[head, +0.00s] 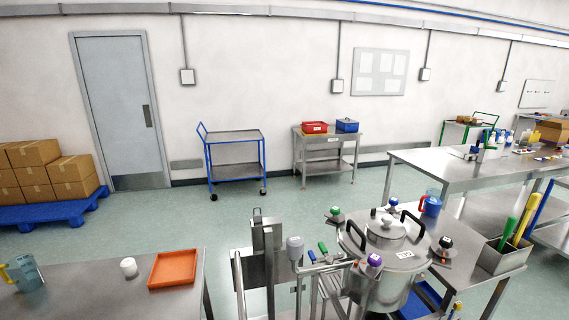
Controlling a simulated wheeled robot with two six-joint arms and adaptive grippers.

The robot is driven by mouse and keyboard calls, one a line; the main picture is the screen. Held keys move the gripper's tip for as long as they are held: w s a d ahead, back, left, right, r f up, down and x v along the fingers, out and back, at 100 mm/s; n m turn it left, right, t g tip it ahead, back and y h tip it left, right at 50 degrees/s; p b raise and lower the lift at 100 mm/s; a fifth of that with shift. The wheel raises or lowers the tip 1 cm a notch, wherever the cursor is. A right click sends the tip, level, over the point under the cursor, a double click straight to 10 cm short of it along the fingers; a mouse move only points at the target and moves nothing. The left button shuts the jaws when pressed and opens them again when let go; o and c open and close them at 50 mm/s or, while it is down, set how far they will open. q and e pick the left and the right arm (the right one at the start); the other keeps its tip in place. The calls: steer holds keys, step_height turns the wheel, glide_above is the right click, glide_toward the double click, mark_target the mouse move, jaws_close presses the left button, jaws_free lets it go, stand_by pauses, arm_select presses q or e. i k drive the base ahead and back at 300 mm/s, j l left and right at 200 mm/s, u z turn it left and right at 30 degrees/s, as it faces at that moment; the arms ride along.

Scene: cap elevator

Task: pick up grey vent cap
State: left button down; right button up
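A grey, rounded cap-like piece (294,242) stands upright at the lower middle, beside a metal frame and left of a large steel pot (400,262). It looks like the grey vent cap, but it is too small to be sure. Caps of other colours stand around the pot: green (334,213), blue (393,204), black (446,242) and purple (374,260). I cannot make out either of my grippers in the head view.
A steel table (95,285) at the lower left holds an orange tray (173,268), a white cap-like piece (128,266) and a blue-grey jug (29,273). A metal post (266,231) rises left of the grey piece. Open floor (240,215) lies behind.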

mark_target(294, 244)
steer(key=i+j, duration=0.1)
steer(key=j, duration=0.4)
steer(key=i+j, duration=0.1)
steer(key=j, duration=0.45)
steer(key=i+j, duration=0.1)
steer(key=j, duration=0.4)
steer(key=i+j, duration=0.1)
steer(key=j, duration=0.4)
steer(key=i+j+z, duration=0.1)
steer(key=j, duration=0.4)
